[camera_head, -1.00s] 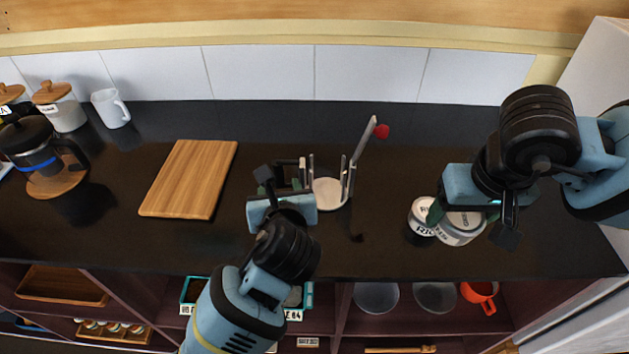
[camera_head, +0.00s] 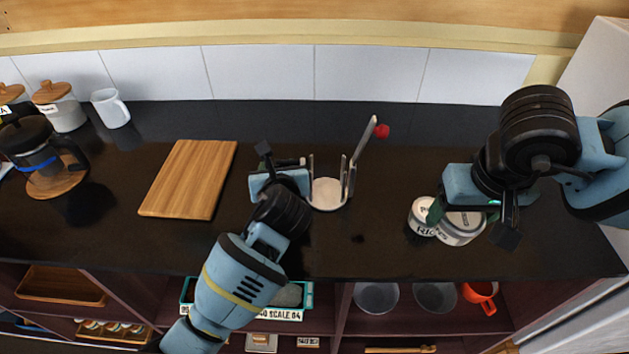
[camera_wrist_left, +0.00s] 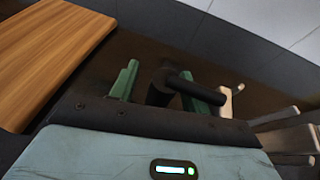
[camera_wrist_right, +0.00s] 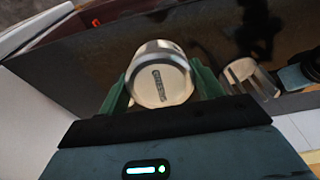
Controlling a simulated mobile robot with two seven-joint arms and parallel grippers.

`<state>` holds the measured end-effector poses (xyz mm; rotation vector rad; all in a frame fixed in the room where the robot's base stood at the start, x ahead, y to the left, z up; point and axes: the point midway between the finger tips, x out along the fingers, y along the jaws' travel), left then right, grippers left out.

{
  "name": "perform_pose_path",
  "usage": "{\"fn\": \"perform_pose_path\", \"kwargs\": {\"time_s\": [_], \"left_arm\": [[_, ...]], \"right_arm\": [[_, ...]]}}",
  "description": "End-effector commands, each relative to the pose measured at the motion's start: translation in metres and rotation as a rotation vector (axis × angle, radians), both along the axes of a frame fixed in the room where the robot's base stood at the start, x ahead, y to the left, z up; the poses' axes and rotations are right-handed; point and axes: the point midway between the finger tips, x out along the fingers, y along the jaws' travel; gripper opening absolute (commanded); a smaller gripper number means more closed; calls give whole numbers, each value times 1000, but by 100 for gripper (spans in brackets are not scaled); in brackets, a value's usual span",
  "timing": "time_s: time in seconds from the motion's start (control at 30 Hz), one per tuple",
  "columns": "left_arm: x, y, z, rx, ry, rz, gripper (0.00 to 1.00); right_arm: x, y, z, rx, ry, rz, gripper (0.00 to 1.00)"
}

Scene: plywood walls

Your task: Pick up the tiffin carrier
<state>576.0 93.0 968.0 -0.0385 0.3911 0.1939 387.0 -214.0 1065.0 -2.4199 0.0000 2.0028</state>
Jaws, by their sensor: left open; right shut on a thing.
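The tiffin carrier frame (camera_head: 327,195) stands on the dark counter, with a pale round base, several upright metal posts and a slanted bar ending in a red knob. Its pale posts (camera_wrist_left: 285,118) show at the right of the left wrist view. My left gripper (camera_head: 280,163) is open, just left of the frame. A dark rod-like part shows by its fingers; I cannot tell what it is. My right gripper (camera_wrist_right: 160,88) is shut on a round labelled container (camera_wrist_right: 161,84), which also shows in the head view (camera_head: 463,228). A second container, labelled RICE (camera_head: 421,217), sits close beside it.
A wooden cutting board (camera_head: 188,180) lies left of my left gripper. A coffee press (camera_head: 38,150), jars and a white mug (camera_head: 110,108) stand at the far left. Open shelves below the counter hold bowls and an orange mug (camera_head: 480,295). Tiled wall is behind.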

Motion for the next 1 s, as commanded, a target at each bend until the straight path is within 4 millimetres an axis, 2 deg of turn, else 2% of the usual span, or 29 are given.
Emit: {"fn": "perform_pose_path", "kwargs": {"time_s": [0.23,0.5,0.6,0.87,1.0], "left_arm": [[1,0,0,0,0,0,46],[1,0,0,0,0,0,10],[1,0,0,0,0,0,0],[1,0,1,-1,-2,-1,0],[1,0,13,-2,-5,0,0]], "right_arm": [[0,0,1,0,-2,0,37],[0,0,1,0,-2,0,37],[0,0,1,0,-2,0,37],[0,0,1,0,-2,0,37],[0,0,1,0,-2,0,37]]}}
